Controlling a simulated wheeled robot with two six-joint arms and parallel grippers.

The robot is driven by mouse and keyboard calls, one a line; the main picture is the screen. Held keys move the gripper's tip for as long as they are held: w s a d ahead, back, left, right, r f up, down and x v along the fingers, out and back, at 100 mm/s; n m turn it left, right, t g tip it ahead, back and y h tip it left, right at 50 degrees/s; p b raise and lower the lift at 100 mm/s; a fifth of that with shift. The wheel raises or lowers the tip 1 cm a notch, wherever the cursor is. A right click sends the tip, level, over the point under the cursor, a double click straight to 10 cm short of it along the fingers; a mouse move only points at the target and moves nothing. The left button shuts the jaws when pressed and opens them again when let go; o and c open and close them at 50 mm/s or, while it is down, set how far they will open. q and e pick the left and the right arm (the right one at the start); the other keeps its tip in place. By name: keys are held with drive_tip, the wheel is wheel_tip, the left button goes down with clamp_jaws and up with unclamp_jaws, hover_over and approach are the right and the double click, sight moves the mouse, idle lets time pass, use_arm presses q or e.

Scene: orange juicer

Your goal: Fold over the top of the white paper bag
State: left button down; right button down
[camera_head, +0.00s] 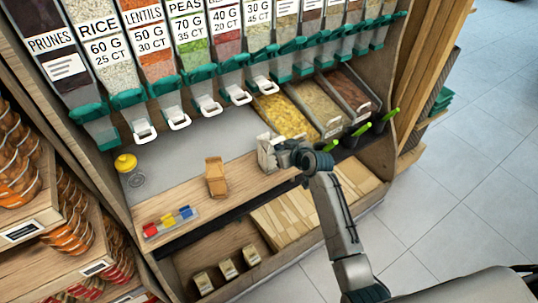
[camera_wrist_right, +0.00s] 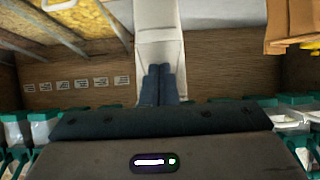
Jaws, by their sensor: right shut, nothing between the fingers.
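The white paper bag (camera_head: 265,154) stands on the wooden counter, left of my right gripper (camera_head: 283,156) in the head view. The gripper's arm comes in from the lower right and hides part of the bag's right side. In the right wrist view, the dark blue fingers (camera_wrist_right: 158,85) are together with nothing between them. They overlap the pale bag (camera_wrist_right: 161,48) there; I cannot tell whether they touch it. The exact shape of the bag's top is unclear. My left gripper is not in view.
A brown paper bag (camera_head: 215,177) stands on the counter to the left. A yellow weight-like object (camera_head: 125,162) sits on a grey plate, and a strip of coloured blocks (camera_head: 169,222) lies near the front edge. Dispensers (camera_head: 207,105) hang above; bins (camera_head: 283,114) of food stand behind.

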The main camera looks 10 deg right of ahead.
drive_tip(key=shift+w+a+b, duration=0.3)
drive_tip(key=shift+w, duration=0.5)
drive_tip(key=shift+w+a+b, duration=0.25)
drive_tip(key=shift+w+a, duration=0.05)
drive_tip(key=shift+w, duration=0.5)
drive_tip(key=s+r+p, duration=0.1)
drive_tip(key=p, duration=0.1)
drive_tip(key=s+r+p, duration=0.1)
drive_tip(key=r+p, duration=0.1)
drive_tip(key=s+d+r+p, duration=0.1)
drive_tip(key=r+p, duration=0.1)
drive_tip(key=shift+w, duration=0.1)
